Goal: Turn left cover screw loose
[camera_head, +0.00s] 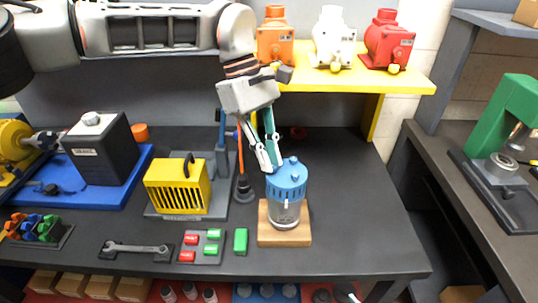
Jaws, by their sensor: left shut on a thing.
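A motor with a blue cover (288,184) and a silver lower body (286,214) stands upright on a wooden block (299,238) on the dark bench. My left gripper (270,167) reaches down from above with its fingertips at the left side of the cover's top. It is shut on the left cover screw, which the fingertips mostly hide. A blue knob shows at the cover's top, to the right of the fingertips. My right gripper is not in view.
A yellow caged machine (178,187) and a black box (101,149) on a blue base stand to the left. Red and green tags (201,246) and a wrench (137,248) lie in front. A yellow shelf (345,78) holds three motors. The bench right of the block is clear.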

